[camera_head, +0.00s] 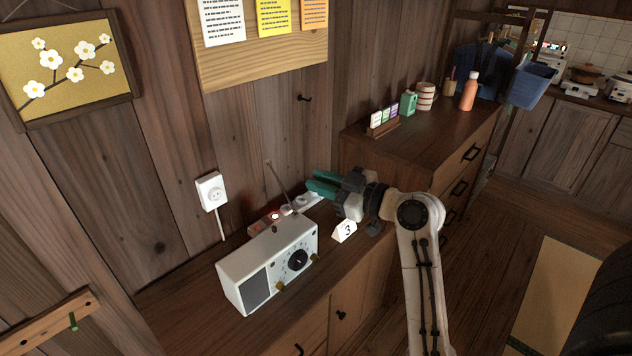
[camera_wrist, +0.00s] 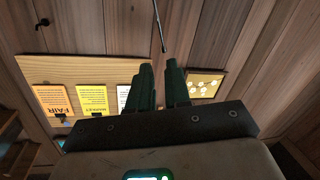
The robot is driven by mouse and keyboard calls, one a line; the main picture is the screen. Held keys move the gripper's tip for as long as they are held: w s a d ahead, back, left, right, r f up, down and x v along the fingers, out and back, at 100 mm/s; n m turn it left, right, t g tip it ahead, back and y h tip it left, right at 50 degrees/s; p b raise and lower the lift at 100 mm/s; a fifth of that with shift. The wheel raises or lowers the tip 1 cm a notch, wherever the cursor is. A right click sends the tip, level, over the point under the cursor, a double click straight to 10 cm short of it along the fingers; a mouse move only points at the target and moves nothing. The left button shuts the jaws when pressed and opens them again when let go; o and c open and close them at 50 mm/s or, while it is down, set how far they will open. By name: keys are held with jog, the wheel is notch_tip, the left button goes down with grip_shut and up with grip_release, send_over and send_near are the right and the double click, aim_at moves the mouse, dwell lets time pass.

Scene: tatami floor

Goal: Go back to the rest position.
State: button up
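My gripper (camera_head: 322,184) has teal fingers and points left toward the wall, above the low wooden cabinet (camera_head: 185,312). In the wrist view its two fingers (camera_wrist: 160,80) stand a little apart, with a narrow gap and nothing between them. A white radio (camera_head: 268,266) with a dark dial stands on the cabinet, lower left of the gripper. Its thin antenna (camera_head: 280,192) rises to the left of the fingers. A thin rod, seemingly the antenna, also shows beyond the fingertips in the wrist view (camera_wrist: 159,27).
A power strip (camera_head: 285,210) with a red light lies behind the radio. A card marked 3 (camera_head: 344,231) stands below the gripper. A taller dresser (camera_head: 440,140) holds a bottle (camera_head: 470,92) and a mug. Open floor (camera_head: 475,275) lies to the right.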

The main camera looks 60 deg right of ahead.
dwell(0.4)
jog(key=s+a+f+g+y, duration=0.25)
jog(key=a+f+g, duration=0.55)
jog(key=a+f, duration=0.75)
jog(key=s+a+f+m+g, duration=0.3)
jog(key=s+a+f+g, duration=0.5)
jog(key=s+f, duration=0.4)
jog(key=shift+s+a+h, duration=0.15)
jog(key=shift+s+h, duration=0.3)
jog(key=shift+s, duration=0.4)
